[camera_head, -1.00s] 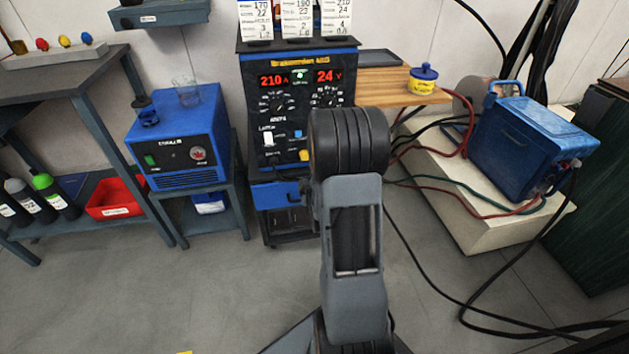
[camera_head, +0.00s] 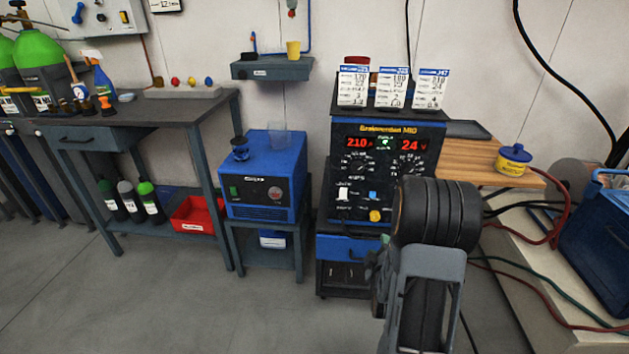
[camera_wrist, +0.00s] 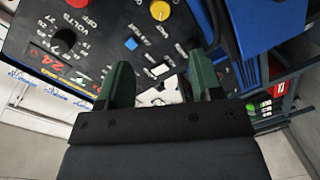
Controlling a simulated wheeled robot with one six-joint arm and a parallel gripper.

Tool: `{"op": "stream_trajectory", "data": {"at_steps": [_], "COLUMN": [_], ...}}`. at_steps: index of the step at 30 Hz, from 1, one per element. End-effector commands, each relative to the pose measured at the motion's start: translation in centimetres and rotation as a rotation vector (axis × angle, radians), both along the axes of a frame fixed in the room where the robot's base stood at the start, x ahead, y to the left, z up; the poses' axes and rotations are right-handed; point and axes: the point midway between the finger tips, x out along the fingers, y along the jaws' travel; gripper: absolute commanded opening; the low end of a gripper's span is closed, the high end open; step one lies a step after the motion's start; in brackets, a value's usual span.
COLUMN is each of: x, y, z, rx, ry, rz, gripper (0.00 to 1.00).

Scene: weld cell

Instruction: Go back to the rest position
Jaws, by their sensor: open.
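My gripper (camera_wrist: 161,80) shows in the wrist view as two green fingers set wide apart, with nothing held between them. Beyond the fingers is the front panel of the welding machine (camera_wrist: 110,40), with its knobs, a white switch and red digits. I cannot tell how far the fingertips are from the panel. In the head view my arm stands in front of the right side of the welding machine (camera_head: 360,185), which reads 210 and 24. The gripper is mostly hidden behind my arm there.
Left of the welder stands a blue unit (camera_head: 262,180) on a small stand. Further left is a grey bench (camera_head: 130,110) with a red bin (camera_head: 197,214) below. At right are a wooden shelf (camera_head: 470,155) with a yellow-and-blue pot (camera_head: 514,160), a blue case (camera_head: 600,220) and cables. The left floor is clear.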

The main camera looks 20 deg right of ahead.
Motion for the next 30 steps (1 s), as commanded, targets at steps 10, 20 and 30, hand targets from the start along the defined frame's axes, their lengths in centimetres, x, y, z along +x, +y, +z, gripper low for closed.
{"op": "stream_trajectory", "data": {"at_steps": [10, 20, 30], "x": [2.0, 0.5, -8.2], "y": [2.6, 11.9, 19.2], "z": [7.7, 24.9, 38.2], "rx": [0.188, 0.704, 1.023], "ry": [0.079, 0.379, 0.673], "rz": [0.037, -0.019, -0.231], "gripper": [0.60, 0.60, 0.60]}}
